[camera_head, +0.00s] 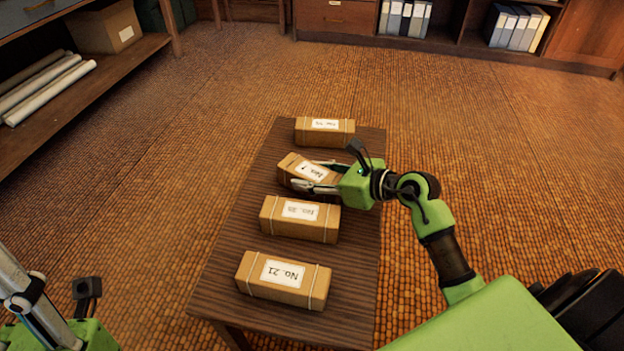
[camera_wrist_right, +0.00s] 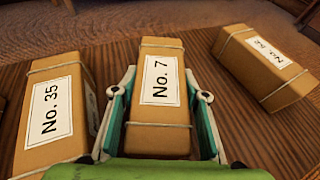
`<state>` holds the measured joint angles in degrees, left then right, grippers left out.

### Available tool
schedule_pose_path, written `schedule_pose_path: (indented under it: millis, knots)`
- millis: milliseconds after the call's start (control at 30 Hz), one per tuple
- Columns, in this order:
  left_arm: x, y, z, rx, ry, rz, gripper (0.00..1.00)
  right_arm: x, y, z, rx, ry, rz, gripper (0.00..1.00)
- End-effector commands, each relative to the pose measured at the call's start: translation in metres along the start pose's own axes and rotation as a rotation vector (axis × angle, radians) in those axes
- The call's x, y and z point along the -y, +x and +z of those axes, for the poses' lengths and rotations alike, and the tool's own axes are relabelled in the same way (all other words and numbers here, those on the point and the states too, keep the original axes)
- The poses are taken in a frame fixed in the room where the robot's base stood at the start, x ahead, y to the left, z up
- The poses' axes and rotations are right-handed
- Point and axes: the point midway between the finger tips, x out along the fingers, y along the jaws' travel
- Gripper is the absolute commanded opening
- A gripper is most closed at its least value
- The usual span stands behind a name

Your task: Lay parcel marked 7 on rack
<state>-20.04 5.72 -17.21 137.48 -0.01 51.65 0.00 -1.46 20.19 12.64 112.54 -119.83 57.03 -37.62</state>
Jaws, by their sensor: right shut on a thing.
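The parcel marked No. 7 (camera_head: 300,170) is a brown, string-tied box with a white label, lying on a dark wooden table (camera_head: 355,285). In the right wrist view the No. 7 parcel (camera_wrist_right: 158,95) sits between the two fingers of my right gripper (camera_wrist_right: 160,112). My right gripper (camera_head: 318,178) is shut on it from the right side. I cannot tell whether the parcel touches the table. My left arm shows at the lower left, but its fingers are not in the picture. I cannot make out which furniture is the rack.
Parcels No. 35 (camera_head: 299,219) and No. 21 (camera_head: 284,279) lie nearer on the table; another parcel (camera_head: 324,132) lies at the far end. A shelf unit (camera_head: 105,85) with rolled papers and a box stands left. Cabinets (camera_head: 340,20) with binders stand behind. The floor between is clear.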

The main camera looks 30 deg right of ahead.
Motion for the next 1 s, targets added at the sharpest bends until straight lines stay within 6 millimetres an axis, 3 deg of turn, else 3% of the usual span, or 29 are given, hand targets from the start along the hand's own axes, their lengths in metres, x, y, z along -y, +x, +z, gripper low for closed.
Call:
schedule_pose_path:
  millis: [267, 300, 367, 767, 1000]
  knots:
    - [0.0, 0.0, 0.0, 0.001, 0.0, 0.0, 0.4, 0.0, 0.0, 0.0, 0.003, -0.002, -0.001, 0.07]
    - [0.0, 0.0, 0.001, 0.001, 0.0, 0.001, 0.4, 0.0, 0.001, -0.002, -0.001, -0.001, 0.0, 0.44]
    - [0.0, 0.001, 0.0, 0.0, 0.0, 0.001, 0.4, 0.0, 0.0, -0.001, -0.001, -0.001, 0.0, 0.58]
    - [0.0, 0.004, 0.0, -0.001, 0.0, 0.001, 0.4, 0.0, -0.002, 0.004, 0.001, -0.001, -0.001, 0.58]
    - [0.0, 0.015, -0.003, 0.0, 0.0, 0.001, 0.4, 0.0, -0.038, 0.002, -0.006, -0.002, -0.001, 0.58]
